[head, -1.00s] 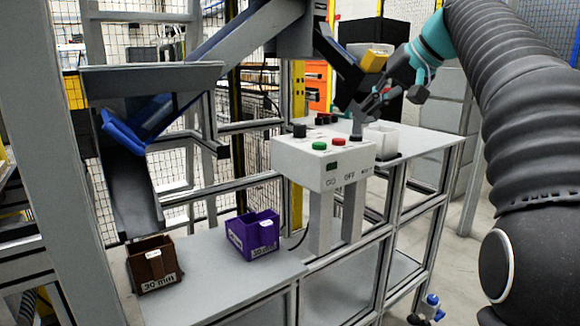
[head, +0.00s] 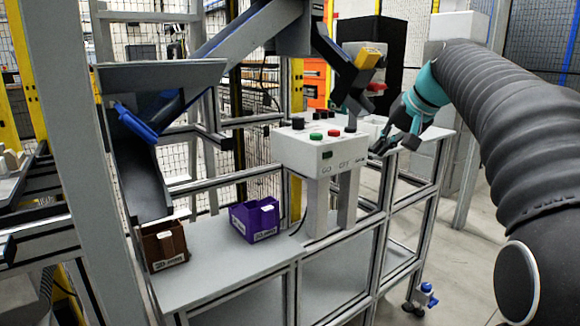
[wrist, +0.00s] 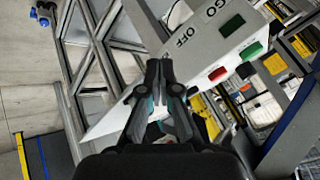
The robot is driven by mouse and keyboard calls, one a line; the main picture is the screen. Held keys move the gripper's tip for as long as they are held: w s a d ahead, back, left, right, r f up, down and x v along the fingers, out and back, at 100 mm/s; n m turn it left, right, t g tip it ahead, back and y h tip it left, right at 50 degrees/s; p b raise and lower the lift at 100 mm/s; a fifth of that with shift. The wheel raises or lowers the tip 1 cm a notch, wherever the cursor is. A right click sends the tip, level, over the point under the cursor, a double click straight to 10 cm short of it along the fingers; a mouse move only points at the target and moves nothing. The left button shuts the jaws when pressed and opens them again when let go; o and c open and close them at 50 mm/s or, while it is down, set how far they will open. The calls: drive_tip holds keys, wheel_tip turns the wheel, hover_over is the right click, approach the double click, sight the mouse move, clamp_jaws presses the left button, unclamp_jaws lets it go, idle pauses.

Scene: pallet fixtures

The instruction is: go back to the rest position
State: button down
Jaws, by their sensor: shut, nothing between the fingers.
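My gripper (head: 381,149) is at the right of the control box in the head view, held out on my arm. In the wrist view my gripper (wrist: 164,68) has its fingers together and nothing between them. The white control box (head: 293,155) has a green button, a red button and dark knobs on top, and stands on two grey posts. It also shows in the wrist view (wrist: 190,52), tilted, with the words GO and OFF. From these views I cannot tell the exact gap between my fingertips and the box.
A purple bin (head: 254,219) and a brown bin (head: 164,245) stand on the grey bench (head: 215,262). A chute with a blue part (head: 135,124) rises at the left. A yellow-tipped fixture (head: 368,57) hangs behind the box. Open floor (head: 465,270) lies at the right.

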drive_tip(key=s+a+f+n+h, duration=0.1)
drive_tip(key=s+a+f+h, duration=0.1)
drive_tip(key=s+f, duration=1)
drive_tip(key=s+a+f+n+g+h, duration=0.1)
drive_tip(key=s+a+f, duration=0.1)
drive_tip(key=s+f, duration=1.1)
drive_tip(key=s, duration=0.7)
drive_tip(key=shift+a+n+h, duration=0.15)
drive_tip(key=shift+n+h, duration=0.15)
drive_tip(key=shift+h, duration=0.1)
